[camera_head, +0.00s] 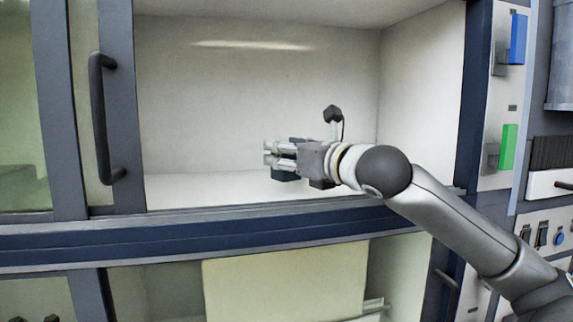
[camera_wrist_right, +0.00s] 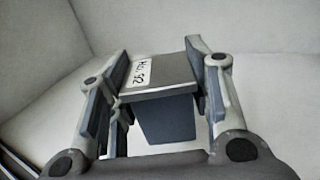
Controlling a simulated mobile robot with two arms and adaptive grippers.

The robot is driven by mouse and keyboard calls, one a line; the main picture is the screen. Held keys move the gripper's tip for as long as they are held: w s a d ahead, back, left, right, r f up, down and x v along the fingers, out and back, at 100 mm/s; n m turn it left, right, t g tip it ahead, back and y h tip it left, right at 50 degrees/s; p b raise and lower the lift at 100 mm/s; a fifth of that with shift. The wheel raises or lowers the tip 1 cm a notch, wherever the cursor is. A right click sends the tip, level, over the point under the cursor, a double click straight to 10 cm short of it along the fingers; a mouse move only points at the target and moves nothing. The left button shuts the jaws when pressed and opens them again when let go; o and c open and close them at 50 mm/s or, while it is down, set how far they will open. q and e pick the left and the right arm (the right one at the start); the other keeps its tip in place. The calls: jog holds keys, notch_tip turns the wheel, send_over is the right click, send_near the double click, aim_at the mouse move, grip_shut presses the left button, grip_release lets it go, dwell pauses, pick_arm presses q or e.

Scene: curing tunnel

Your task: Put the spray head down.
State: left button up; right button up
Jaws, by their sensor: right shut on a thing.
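The spray head (camera_wrist_right: 168,118) is a dark grey block with a lighter top plate and a white label, seen in the wrist view. My right gripper (camera_head: 270,153) reaches in from the right, inside the open white chamber (camera_head: 250,90). Its two fingers stand on either side of the block in the wrist view (camera_wrist_right: 160,62), shut on it. My left gripper is not in view.
A sliding glass door with a dark handle (camera_head: 101,118) stands at the left. A dark blue sill (camera_head: 180,235) runs along the chamber's front. Blue (camera_head: 518,38) and green (camera_head: 508,147) parts are on the right-hand panel. The chamber floor left of my gripper looks clear.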

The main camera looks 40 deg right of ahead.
jog(key=shift+f, duration=1.15)
jog(key=shift+f, duration=0.1)
jog(key=shift+f, duration=0.15)
jog(key=o, duration=1.3)
jog(key=shift+c, duration=0.2)
